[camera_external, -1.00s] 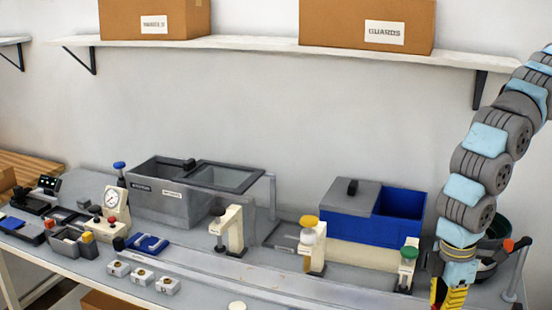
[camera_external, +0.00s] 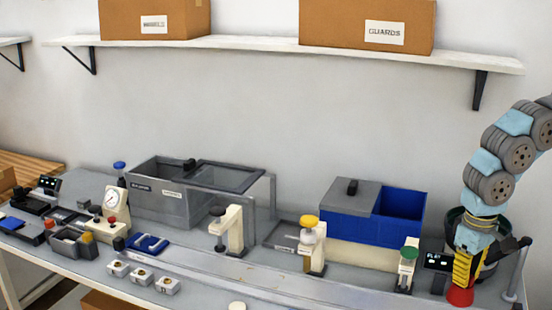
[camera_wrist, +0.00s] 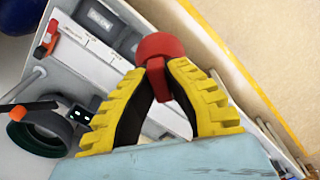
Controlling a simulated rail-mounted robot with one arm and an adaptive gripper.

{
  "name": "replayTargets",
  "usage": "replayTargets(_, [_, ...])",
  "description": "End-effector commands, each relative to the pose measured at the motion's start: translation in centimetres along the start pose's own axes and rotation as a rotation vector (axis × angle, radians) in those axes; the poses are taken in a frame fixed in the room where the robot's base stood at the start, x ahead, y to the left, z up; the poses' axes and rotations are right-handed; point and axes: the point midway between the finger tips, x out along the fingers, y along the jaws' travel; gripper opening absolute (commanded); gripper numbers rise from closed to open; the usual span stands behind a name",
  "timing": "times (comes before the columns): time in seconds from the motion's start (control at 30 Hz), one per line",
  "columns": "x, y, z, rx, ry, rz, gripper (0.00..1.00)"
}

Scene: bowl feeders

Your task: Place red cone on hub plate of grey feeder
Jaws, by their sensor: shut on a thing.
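The red cone (camera_external: 460,296) hangs below my gripper (camera_external: 463,285) at the right front of the bench. In the wrist view my gripper (camera_wrist: 165,67) has its yellow ribbed fingers shut on the red cone (camera_wrist: 160,46), whose wide round end faces away from the gripper. A round dark bowl with a green rim (camera_external: 455,214) stands behind my gripper, partly hidden by it; a similar bowl (camera_wrist: 38,135) shows at left in the wrist view. I cannot tell which is the grey feeder, and no hub plate can be made out.
A small black display (camera_external: 437,262) stands left of my gripper, and a grey post (camera_external: 517,272) stands to its right. A green-topped cream stand (camera_external: 407,270) and a blue bin (camera_external: 398,217) are farther left. The bench strip in front of the stands is mostly clear.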

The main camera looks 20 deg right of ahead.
Motion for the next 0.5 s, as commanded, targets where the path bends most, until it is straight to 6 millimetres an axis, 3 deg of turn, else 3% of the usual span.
replayTargets(0.1, [0.2,1.2,-3.2,0.172,0.001,-0.003,0.0])
replayTargets(0.2, [0.3,2.3,-5.1,0.283,-0.002,0.001,0.0])
replayTargets(0.5, [0.1,4.1,-8.4,0.477,-0.001,0.0,0.0])
